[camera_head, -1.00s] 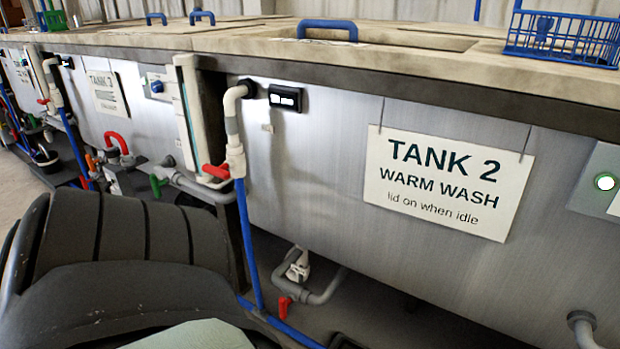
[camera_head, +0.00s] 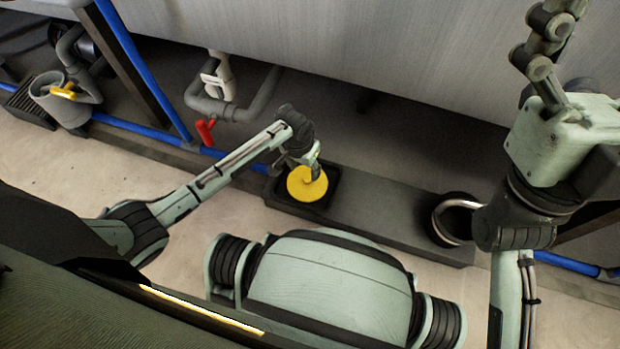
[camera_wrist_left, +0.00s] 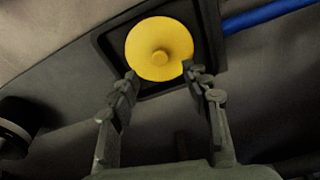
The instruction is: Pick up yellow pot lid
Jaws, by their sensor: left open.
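The yellow pot lid (camera_head: 306,186) is a round disc lying in a dark square tray (camera_head: 329,205) on a low grey plinth beneath the tank. It also shows in the left wrist view (camera_wrist_left: 158,50), with a small round knob at its middle. My left gripper (camera_head: 316,171) is over the lid's far right side in the head view. In the left wrist view its two open fingers (camera_wrist_left: 160,82) point at the lid, one on either side of its near edge, with nothing held between them. My right arm shows at the right; its gripper's (camera_head: 536,55) finger state is unclear.
A dark round container with a pale rim (camera_head: 455,218) stands at the right end of the low plinth (camera_head: 385,208). A grey drain pipe with a red valve handle (camera_head: 205,131) hangs behind my left arm. A blue pipe (camera_head: 140,125) runs along the floor. Pale floor lies in front.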

